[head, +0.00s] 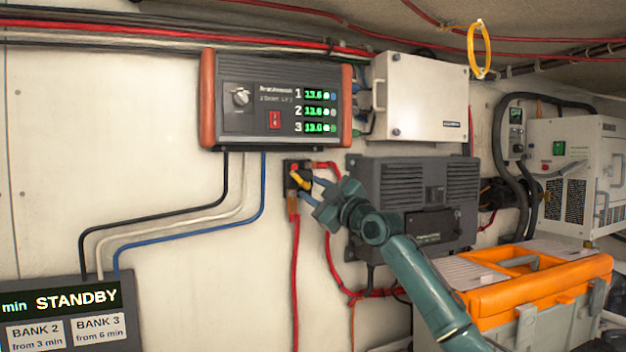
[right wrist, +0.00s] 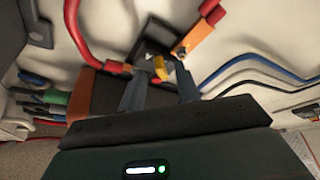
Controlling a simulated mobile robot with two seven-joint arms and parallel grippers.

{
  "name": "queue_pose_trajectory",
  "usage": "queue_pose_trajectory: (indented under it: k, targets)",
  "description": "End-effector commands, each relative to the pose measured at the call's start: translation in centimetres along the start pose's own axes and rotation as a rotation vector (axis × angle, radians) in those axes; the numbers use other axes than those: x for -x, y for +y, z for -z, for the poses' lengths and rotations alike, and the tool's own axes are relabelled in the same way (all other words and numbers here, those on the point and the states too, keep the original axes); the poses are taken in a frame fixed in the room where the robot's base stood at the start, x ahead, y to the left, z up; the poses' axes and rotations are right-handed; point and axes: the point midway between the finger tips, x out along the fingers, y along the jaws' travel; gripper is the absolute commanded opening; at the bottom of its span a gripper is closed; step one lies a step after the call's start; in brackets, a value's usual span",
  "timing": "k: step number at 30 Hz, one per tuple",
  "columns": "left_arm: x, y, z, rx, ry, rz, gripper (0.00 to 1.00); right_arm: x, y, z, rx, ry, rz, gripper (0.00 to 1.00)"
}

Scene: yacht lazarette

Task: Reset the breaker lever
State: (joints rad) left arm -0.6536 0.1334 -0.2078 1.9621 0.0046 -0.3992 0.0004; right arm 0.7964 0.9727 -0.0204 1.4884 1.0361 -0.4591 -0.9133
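The breaker (head: 291,166) is a small black block on the pale wall, below the charger box, with red and orange cable ends on it. Its yellow lever (head: 300,181) sticks out from the front. My right gripper (head: 311,190) is at the breaker, its two blue-grey fingers spread apart. In the right wrist view the yellow lever (right wrist: 160,68) shows between the fingertips (right wrist: 162,72), with gaps visible beside it. The far part of the lever is partly hidden by the fingers. My left gripper is not in view.
A charger box (head: 275,100) with orange ends is above the breaker. A dark grey unit (head: 460,182) is just right of it. Red cables (head: 295,270) run down from the breaker. An orange toolbox (head: 540,278) stands lower right. A standby panel (head: 70,315) is lower left.

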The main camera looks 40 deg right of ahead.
Motion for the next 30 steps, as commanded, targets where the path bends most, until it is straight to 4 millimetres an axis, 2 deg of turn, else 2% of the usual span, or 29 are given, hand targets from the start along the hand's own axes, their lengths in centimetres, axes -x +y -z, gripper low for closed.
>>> queue_pose_trajectory:
  k: [3,12,24,30]
  targets:
    - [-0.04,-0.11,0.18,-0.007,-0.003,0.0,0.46,-0.73,0.03,0.11,-0.001,0.001,0.0,0.33]
    - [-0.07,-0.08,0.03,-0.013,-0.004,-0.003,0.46,-0.85,-0.09,-0.01,0.001,0.0,0.001,0.33]
    - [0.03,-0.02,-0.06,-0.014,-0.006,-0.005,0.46,-0.82,-0.07,0.0,0.0,0.0,0.001,0.0]
    - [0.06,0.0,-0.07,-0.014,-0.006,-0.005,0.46,-0.82,-0.07,-0.01,0.001,0.0,0.001,0.0]
